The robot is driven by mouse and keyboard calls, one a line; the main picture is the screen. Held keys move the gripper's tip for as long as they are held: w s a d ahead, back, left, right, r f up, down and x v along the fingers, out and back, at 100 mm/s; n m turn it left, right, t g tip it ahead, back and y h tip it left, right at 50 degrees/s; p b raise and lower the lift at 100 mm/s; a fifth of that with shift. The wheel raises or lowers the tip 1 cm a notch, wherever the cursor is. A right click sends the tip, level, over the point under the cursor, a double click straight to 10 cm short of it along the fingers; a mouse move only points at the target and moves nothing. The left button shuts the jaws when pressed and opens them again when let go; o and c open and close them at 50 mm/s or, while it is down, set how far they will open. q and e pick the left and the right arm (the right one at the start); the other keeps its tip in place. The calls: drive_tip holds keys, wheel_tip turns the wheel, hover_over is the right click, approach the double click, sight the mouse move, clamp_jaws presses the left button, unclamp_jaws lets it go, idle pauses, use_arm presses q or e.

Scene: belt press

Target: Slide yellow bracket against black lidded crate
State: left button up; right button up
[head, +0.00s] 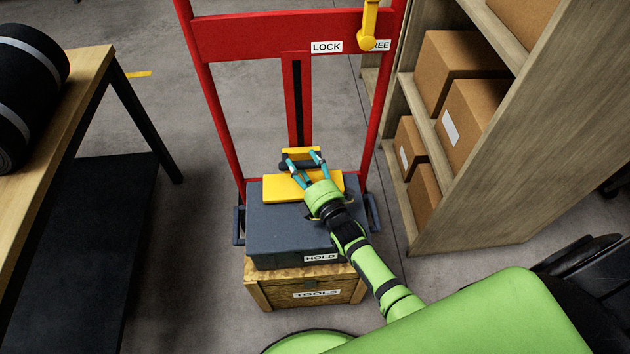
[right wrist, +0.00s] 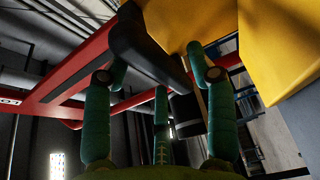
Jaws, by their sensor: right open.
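The yellow bracket (head: 283,190) lies on top of the dark blue-grey box (head: 283,234) labelled HOLD, which I take for the black lidded crate. A raised yellow part and a dark bar (head: 291,165) stand at the bracket's far side. My right gripper (head: 304,167) is open, with its teal fingers around or beside the dark bar; contact is not clear. In the right wrist view, yellow surfaces (right wrist: 280,45) and the dark bar (right wrist: 148,50) are close to the spread fingers (right wrist: 160,85). My wrist hides part of the bracket and box top. My left gripper is out of view.
The box rests on a wooden crate (head: 280,291) labelled TOOLS. A red frame (head: 265,36) with a yellow lever (head: 369,25) rises behind. A shelf (head: 490,160) with cardboard boxes is at right, a wooden table (head: 50,130) with a black roll at left.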

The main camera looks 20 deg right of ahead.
drive_tip(key=s+d, duration=0.1)
drive_tip(key=s, duration=0.9)
drive_tip(key=shift+s+d, duration=0.15)
drive_tip(key=shift+s, duration=0.25)
